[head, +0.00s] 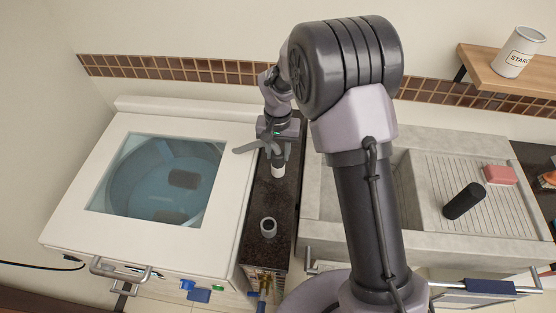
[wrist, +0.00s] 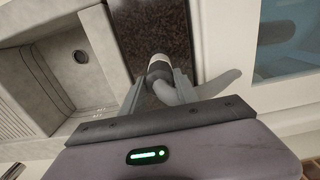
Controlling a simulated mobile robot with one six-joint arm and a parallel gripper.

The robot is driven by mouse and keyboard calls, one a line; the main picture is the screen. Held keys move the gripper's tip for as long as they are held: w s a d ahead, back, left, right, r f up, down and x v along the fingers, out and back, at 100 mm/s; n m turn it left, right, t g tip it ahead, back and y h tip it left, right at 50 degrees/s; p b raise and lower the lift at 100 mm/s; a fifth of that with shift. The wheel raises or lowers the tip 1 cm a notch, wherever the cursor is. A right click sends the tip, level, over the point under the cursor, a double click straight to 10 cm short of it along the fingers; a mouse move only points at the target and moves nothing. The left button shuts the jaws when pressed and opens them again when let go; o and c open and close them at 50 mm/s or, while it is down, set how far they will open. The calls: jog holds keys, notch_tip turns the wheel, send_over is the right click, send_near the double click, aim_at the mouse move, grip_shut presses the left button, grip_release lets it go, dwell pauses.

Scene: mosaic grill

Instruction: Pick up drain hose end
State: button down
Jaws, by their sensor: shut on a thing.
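The drain hose end (head: 278,171) is a pale, short tube with a white tip, over the dark strip between the washer and the stone sink. In the wrist view its white tip (wrist: 160,60) sticks out beyond the fingers, and a grey curved part bends off to the right. My gripper (head: 277,157) is shut on the hose end, with a finger on each side of it in the wrist view (wrist: 160,88). The gripper hides part of the hose. I cannot tell how far the hose is above the strip.
A grey open-topped pipe (head: 268,227) stands on the dark strip (head: 271,203) nearer me. The white washer (head: 70,205) with a water-filled tub is left. The stone sink (head: 315,190) is right, with a black cylinder (head: 464,201) and pink sponge (head: 499,175) on its ribbed board.

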jog(key=shift+r+p, duration=2.65)
jog(key=shift+r, duration=1.2)
jog(key=shift+f, duration=0.1)
jog(key=shift+s+a+b, duration=0.1)
jog(key=shift+s+b, duration=0.2)
jog(key=s+a+b, duration=0.2)
jog(key=s+b, duration=0.1)
jog(key=s, duration=0.6)
jog(key=s+a+b, duration=0.1)
jog(key=s+b, duration=0.2)
jog(key=s, duration=0.7)
jog(key=shift+a, duration=0.35)
